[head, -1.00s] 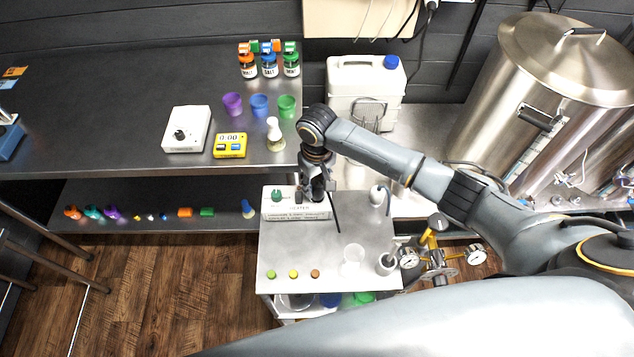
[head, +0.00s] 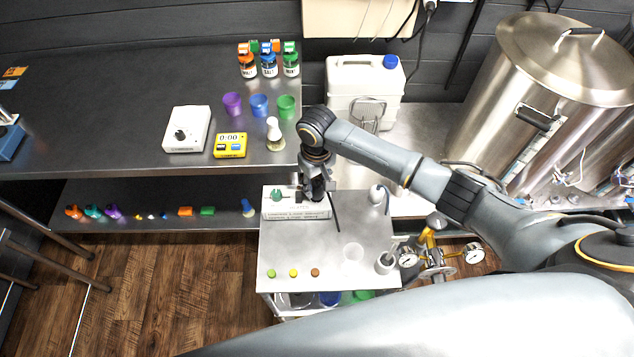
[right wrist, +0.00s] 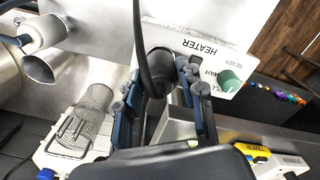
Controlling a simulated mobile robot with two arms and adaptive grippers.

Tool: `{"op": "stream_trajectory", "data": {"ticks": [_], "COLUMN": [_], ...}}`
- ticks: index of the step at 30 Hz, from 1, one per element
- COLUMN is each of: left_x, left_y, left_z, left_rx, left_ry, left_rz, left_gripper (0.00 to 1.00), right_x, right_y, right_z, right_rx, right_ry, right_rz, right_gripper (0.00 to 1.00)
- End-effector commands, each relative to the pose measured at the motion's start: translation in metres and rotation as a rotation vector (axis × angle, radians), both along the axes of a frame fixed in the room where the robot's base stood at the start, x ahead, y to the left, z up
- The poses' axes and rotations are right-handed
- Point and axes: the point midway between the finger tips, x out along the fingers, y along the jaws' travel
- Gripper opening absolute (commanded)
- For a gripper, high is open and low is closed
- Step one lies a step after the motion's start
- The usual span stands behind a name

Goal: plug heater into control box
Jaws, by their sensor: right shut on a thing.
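The control box (head: 290,214) is a white box marked HEATER with a green knob, on the small metal cart. Its lettered panel (right wrist: 205,48) and green knob (right wrist: 229,81) show in the right wrist view. My right gripper (head: 316,197) is over the right part of the box, pointing down. In the right wrist view its fingers (right wrist: 165,88) are closed around a black plug (right wrist: 160,66) with a thick black cable (right wrist: 146,40). The plug is right by the panel, beside the HEATER lettering. The socket is hidden, so I cannot tell whether the plug is in it. My left gripper is out of view.
A white jug (head: 365,95) stands behind, a steel kettle (head: 560,70) at right. A yellow timer (head: 230,145) and white scale (head: 187,129) sit on the left bench.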

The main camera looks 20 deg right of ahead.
Motion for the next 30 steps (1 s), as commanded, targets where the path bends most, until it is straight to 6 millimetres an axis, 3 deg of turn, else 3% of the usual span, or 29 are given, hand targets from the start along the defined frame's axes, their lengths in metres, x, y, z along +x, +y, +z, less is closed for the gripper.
{"op": "stream_trajectory", "data": {"ticks": [16,17,18,30], "left_x": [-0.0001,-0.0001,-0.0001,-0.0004], "left_y": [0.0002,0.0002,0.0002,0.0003], "left_z": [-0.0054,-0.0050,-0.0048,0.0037], "left_rx": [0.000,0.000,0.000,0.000], "left_ry": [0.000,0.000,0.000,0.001], "left_rz": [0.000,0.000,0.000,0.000], "left_gripper": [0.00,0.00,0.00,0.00], "right_x": [0.0002,0.0002,0.0003,0.0001], "right_y": [0.0003,0.0003,0.0002,0.0001], "right_z": [-0.0111,-0.0106,-0.0104,-0.0023], "right_rx": [0.001,0.001,0.001,0.001], "right_ry": [-0.001,-0.001,-0.001,0.000], "right_rz": [0.000,0.000,0.000,0.000], "right_gripper": [0.06,0.43,0.48,0.48]}}
